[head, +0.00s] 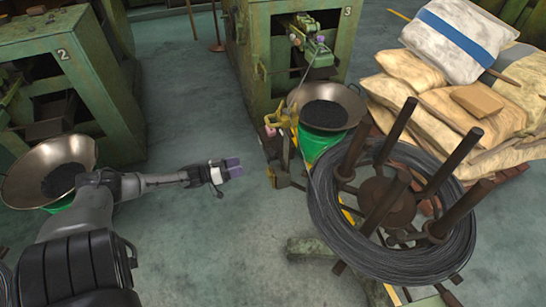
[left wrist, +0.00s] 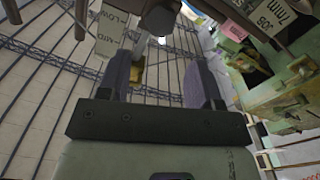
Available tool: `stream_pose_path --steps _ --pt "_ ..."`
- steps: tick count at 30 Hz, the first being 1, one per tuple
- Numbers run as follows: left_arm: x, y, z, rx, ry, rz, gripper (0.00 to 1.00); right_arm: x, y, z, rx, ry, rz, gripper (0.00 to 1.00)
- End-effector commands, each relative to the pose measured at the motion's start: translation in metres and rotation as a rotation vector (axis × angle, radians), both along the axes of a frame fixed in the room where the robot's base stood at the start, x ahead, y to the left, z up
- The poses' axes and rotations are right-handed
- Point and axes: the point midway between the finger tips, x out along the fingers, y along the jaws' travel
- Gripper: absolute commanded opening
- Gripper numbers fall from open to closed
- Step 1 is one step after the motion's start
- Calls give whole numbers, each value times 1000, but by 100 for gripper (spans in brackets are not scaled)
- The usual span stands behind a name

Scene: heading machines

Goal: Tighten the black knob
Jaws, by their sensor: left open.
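My left gripper (head: 232,169) is open and empty in mid-air in the middle of the head view, its purple fingers pointing right. In the left wrist view, its two fingers (left wrist: 162,80) stand apart with nothing between them. A small dark part (head: 280,178), which looks like the black knob, sits low on the yellow-and-green stand, a short way right of the fingertips. The gripper is apart from it. A dark rounded part (left wrist: 160,14) shows beyond the fingers at the top of the left wrist view; I cannot tell whether it is the knob. My right gripper is not in view.
A coil of black wire (head: 325,215) on a brown spoked reel stands to the right. A wide metal bowl (head: 350,104) is behind the stand, and another bowl (head: 22,185) is at left. Green machines (head: 270,90) stand behind. Grey floor (head: 190,250) lies open at lower left of centre.

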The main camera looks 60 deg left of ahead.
Motion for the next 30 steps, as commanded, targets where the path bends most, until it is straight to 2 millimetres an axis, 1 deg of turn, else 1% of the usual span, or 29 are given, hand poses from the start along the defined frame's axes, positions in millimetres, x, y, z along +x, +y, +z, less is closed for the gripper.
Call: stream_pose_path --steps 4,7,11,18,21,24,30 --pt "6 -2 1 -47 3 -4 59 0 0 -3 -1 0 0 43" --pt "17 -4 -1 -52 4 -5 59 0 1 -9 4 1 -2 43" --pt "39 -9 -2 -51 3 -5 59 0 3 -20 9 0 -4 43" --pt "84 -20 -2 -48 3 -4 59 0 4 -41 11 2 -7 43" --pt "100 -23 -2 -48 4 -4 59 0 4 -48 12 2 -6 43" --pt "112 -26 -1 -47 5 -4 59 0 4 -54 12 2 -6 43" --pt "128 -30 -1 -47 8 -3 59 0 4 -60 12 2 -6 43"
